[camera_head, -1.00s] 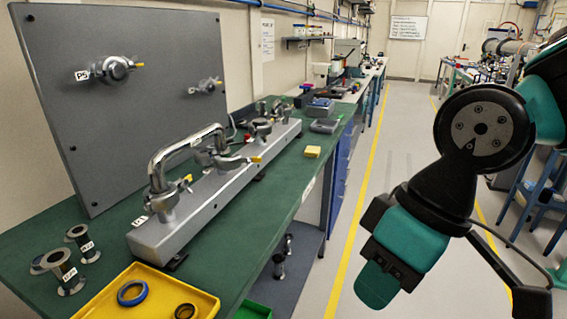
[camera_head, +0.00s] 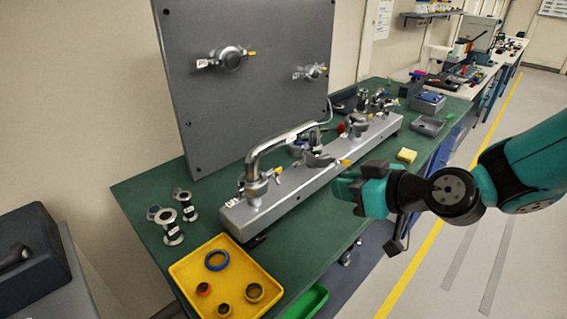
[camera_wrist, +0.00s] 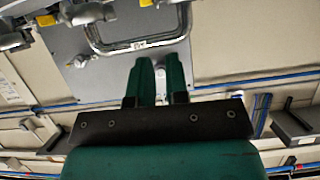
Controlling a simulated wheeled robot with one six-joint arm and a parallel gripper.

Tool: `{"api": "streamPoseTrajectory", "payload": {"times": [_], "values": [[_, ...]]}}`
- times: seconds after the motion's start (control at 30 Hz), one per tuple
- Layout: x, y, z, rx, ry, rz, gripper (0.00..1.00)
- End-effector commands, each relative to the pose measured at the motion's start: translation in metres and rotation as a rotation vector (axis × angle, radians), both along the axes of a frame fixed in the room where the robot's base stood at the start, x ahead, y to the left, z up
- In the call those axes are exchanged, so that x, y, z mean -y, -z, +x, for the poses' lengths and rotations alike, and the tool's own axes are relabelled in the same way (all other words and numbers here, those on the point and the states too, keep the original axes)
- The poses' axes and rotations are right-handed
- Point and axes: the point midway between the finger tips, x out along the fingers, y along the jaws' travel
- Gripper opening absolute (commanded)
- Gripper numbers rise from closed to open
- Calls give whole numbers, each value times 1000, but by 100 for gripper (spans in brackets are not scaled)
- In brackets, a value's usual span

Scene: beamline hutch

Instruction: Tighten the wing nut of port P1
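A grey manifold block (camera_head: 290,200) lies along the green bench with several clamped ports on top. The leftmost port clamp (camera_head: 257,187) holds one end of a bent metal pipe (camera_head: 262,150). A small white label (camera_head: 232,203) beside this clamp is too small to read surely; its wing nut is hard to make out. A yellow-tipped wing nut (camera_head: 345,162) shows on a clamp farther right. My gripper (camera_head: 345,188) is in front of the manifold, apart from the clamps. In the wrist view its two teal fingers (camera_wrist: 160,75) are narrowly apart with nothing held.
A grey upright panel (camera_head: 255,85) with two clamped ports stands behind the manifold. A yellow tray (camera_head: 190,270) with rings and short metal spools (camera_head: 172,232) are at the bench's left. A yellow block (camera_head: 406,155) lies right of the manifold. The aisle floor is clear.

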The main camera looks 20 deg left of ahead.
Motion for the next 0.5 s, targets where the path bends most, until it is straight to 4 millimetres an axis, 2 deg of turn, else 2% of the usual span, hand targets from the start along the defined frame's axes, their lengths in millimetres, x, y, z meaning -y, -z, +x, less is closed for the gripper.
{"api": "streamPoseTrajectory", "payload": {"times": [0.27,0.5], "values": [[-26,10,14,32,7,18,15],[-71,29,32,30,7,18,15]]}}
